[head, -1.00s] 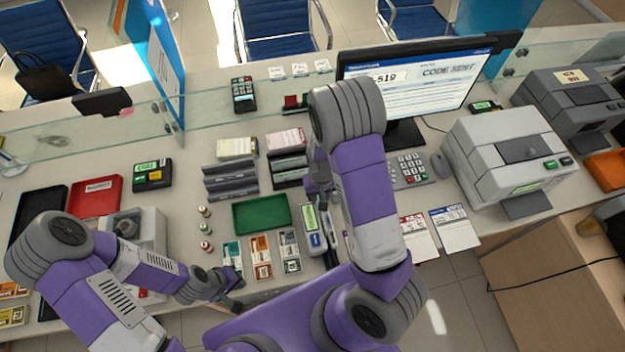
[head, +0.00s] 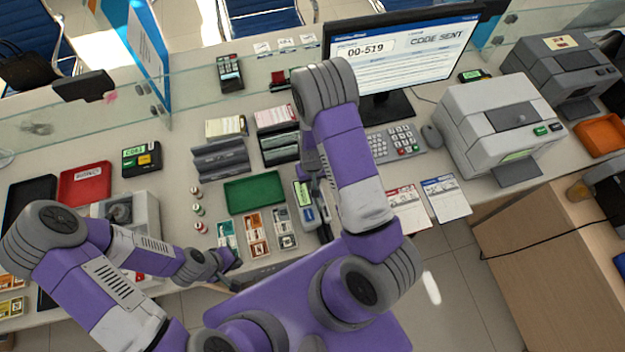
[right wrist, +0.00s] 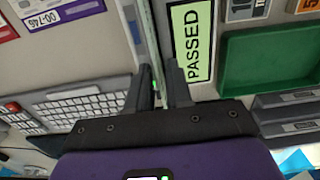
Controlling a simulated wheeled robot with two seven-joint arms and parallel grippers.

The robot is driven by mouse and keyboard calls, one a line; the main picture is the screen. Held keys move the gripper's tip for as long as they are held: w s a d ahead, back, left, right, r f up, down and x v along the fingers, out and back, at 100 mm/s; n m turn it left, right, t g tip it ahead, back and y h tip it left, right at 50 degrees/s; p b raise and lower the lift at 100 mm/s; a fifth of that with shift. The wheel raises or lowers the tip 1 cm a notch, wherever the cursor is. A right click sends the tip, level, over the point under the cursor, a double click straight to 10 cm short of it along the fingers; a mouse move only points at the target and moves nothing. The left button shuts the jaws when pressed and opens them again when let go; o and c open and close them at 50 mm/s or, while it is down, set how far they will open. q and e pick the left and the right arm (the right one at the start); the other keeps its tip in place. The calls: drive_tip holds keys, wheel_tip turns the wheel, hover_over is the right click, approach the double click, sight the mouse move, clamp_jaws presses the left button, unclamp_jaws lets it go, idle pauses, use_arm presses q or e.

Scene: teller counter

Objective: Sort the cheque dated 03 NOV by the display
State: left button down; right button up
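My right gripper (right wrist: 158,70) points down with its two dark fingertips a little apart. A thin pale upright strip (right wrist: 151,30) runs between them; I cannot tell if it is a cheque seen edge-on. Beside it is a reader whose green display (right wrist: 192,40) says PASSED; in the head view this display (head: 303,193) is left of the right arm, which partly hides the right gripper. A green tray (head: 254,192) lies left of the reader and a red tray (head: 84,184) far left. No 03 NOV date is readable. My left gripper (head: 238,273) is open and empty near the counter's front edge.
The monitor (head: 405,60) reads 00-519 and CODE SENT. Two printed sheets (head: 446,197) lie right of my right arm, near a keypad (head: 395,143). Grey racks (head: 220,158) stand behind the green tray, small bottles (head: 197,209) beside it. Banknotes lie in front.

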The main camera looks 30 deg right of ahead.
clamp_jaws()
